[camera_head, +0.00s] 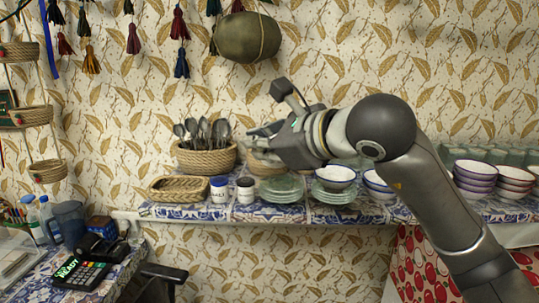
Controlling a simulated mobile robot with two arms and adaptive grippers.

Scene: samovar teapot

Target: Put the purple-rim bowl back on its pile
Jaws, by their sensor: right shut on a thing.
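My right gripper (262,131) is over the counter, left of the bowls. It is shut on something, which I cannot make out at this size. A white bowl with a dark blue or purple rim (336,174) shows below my right wrist, apparently on a pile of green plates (340,196). A second dark-rimmed bowl (377,182) is just right of it, partly behind my arm. A pile of purple-rim bowls (474,178) stands at the right, beside a pile of red-rim bowls (516,179). My left gripper is out of view.
The tiled counter (260,213) also holds a basket of spoons (205,158), a flat wicker tray (178,189), two small jars (219,190) and another green plate pile (282,188). A brown gourd-like thing (246,37) hangs above my gripper. Glasses stand behind the bowl piles.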

